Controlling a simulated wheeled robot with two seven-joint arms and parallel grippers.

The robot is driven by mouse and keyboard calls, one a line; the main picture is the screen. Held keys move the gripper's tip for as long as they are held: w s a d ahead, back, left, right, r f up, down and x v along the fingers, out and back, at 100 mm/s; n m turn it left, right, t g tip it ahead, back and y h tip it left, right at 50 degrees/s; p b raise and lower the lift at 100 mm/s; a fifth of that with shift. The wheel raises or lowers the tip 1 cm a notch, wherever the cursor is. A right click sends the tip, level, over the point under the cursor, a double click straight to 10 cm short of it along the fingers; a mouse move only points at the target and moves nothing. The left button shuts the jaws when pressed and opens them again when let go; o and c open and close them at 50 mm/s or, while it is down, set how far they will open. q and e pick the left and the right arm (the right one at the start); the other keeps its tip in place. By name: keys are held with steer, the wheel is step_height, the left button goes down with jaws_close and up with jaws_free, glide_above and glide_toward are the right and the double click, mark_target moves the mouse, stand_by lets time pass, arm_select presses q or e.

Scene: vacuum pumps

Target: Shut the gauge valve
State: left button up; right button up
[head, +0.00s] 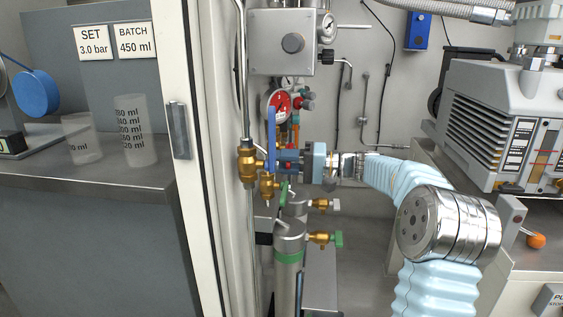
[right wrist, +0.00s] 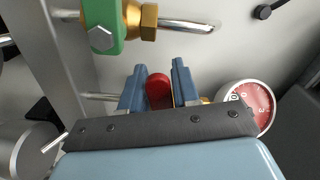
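The gauge valve's handle appears to be the small red lever (right wrist: 159,90) in the right wrist view, with a bit of brass at its base. My right gripper (right wrist: 158,82) has its two blue fingers on both sides of this lever, close against it. In the head view my right gripper (head: 284,160) reaches in from the right, below the red-faced gauge (head: 278,101), and mostly hides the lever. The gauge also shows in the right wrist view (right wrist: 262,102), right of the fingers. My left gripper is in neither view.
A cylinder with a green band (head: 289,257) stands below. A white door frame (head: 192,120) and a pump (head: 505,120) flank the space.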

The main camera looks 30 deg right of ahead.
jaws_close()
steer(key=m, duration=0.1)
steer(key=r+m+p, duration=0.1)
steer(key=m, duration=0.1)
steer(key=shift+s+r, duration=0.1)
steer(key=shift+r, duration=0.15)
steer(key=shift+o, duration=2.1)
jaws_free()
steer(key=v, duration=1.3)
steer(key=shift+s+d+b, duration=0.25)
steer(key=shift+b, duration=0.1)
